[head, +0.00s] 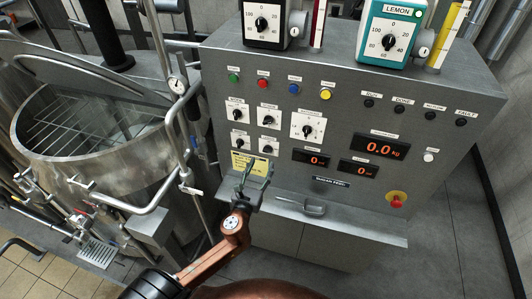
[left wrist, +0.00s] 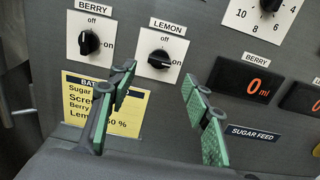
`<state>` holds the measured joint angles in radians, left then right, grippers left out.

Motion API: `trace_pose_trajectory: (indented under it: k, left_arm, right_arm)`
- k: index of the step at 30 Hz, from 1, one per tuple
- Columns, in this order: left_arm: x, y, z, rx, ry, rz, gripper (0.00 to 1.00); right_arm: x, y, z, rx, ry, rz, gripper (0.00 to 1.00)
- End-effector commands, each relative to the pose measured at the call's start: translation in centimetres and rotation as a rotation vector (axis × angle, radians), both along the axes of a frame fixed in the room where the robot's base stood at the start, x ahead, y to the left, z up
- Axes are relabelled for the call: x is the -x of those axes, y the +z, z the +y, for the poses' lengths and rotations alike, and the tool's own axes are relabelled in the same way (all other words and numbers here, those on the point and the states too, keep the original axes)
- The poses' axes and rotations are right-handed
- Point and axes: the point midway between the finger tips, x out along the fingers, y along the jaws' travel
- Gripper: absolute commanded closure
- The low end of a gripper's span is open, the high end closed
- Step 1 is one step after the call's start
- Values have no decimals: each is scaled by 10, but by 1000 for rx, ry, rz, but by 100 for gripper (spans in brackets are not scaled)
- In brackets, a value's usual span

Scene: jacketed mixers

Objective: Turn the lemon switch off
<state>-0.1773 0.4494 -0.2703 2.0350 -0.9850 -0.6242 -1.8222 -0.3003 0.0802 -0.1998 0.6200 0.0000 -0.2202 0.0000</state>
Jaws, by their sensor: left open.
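The lemon switch (left wrist: 159,59) is a black rotary knob on a white plate, with "off" above and "on" to the right. Its handle looks roughly level, toward "on". In the head view the lemon switch (head: 268,148) is at the lower right of the small knobs. My left gripper (head: 256,170) is open and empty, below this knob and in front of the panel. In the left wrist view its green-padded fingers (left wrist: 160,105) stand wide apart, with the knob just above the gap. The knob is not between the pads. My right gripper is not in view.
The berry switch (left wrist: 89,43) sits close to the left of the lemon switch. A yellow note (left wrist: 100,105) is partly behind the left finger. A grey shelf with a scoop (head: 312,208) juts out below the panel. A steel vessel (head: 95,165) with pipes stands at left.

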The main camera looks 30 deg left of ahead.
Motion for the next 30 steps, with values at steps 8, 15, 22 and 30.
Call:
trace_pose_trajectory:
  k: [8, 15, 22, 30]
  left_arm:
    - [-42, 2, 10, 0, 1, -1, 55]
    - [-66, 0, 17, 2, 2, 0, 55]
    - [-70, 0, 18, 2, 1, 1, 55]
    - [-70, 0, 18, 3, 1, 0, 66]
  right_arm:
    - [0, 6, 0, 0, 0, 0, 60]
    - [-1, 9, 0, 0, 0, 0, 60]
    - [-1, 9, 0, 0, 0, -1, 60]
    - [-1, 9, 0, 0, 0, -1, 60]
